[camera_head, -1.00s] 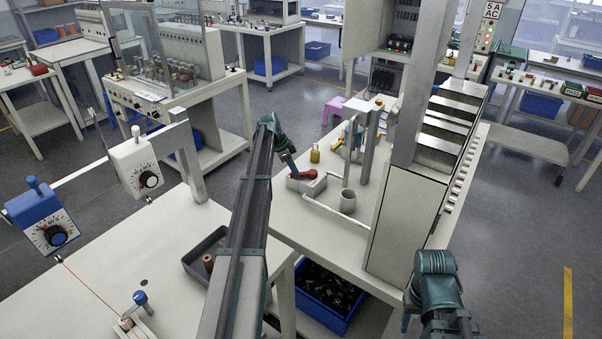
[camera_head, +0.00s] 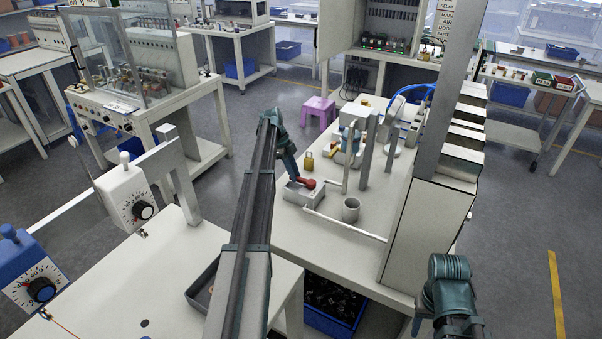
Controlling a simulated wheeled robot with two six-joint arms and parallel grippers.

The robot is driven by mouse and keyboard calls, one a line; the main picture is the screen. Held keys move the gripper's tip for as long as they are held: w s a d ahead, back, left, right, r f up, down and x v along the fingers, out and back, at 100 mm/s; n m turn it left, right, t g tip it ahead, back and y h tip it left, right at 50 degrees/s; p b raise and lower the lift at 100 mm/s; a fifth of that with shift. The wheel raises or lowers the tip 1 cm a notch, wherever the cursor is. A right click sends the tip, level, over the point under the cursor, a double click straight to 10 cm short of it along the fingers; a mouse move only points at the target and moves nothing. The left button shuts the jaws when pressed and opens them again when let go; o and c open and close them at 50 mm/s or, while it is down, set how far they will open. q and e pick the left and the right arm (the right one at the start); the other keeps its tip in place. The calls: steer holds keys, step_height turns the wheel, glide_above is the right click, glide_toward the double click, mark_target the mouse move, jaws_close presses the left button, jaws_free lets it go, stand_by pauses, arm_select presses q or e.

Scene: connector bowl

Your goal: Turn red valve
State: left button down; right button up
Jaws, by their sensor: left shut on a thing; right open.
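The red valve (camera_head: 308,183) is a small red handle on a light grey block (camera_head: 293,195) on the white bench, in the middle of the head view. My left arm reaches out to it from the front, and my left gripper (camera_head: 296,181) is shut on the red handle. The arm's end hides part of the handle and the fingertips. My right arm (camera_head: 450,285) shows at the lower right, away from the valve. Its fingers lie outside the picture.
A grey cup (camera_head: 350,209) and a white pipe (camera_head: 345,224) are right of the valve. Upright posts (camera_head: 368,150) and a yellow padlock-like piece (camera_head: 309,163) stand behind it. A tall cabinet (camera_head: 428,235) bounds the bench's right side. A blue bin (camera_head: 330,323) is below.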

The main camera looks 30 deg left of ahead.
arm_select(q)
steer(key=shift+w+m, duration=0.2)
steer(key=shift+m, duration=0.1)
stand_by(0.4)
steer(key=c, duration=0.8)
jaws_free()
steer(key=shift+o, duration=0.2)
steer(key=shift+a+r, duration=0.1)
steer(key=shift+r, duration=0.05)
steer(key=p+v, duration=1.2)
steer(key=v, duration=0.1)
steer(key=shift+w+r+p, duration=0.15)
steer(key=shift+r+p, duration=0.05)
steer(key=shift+p, duration=0.2)
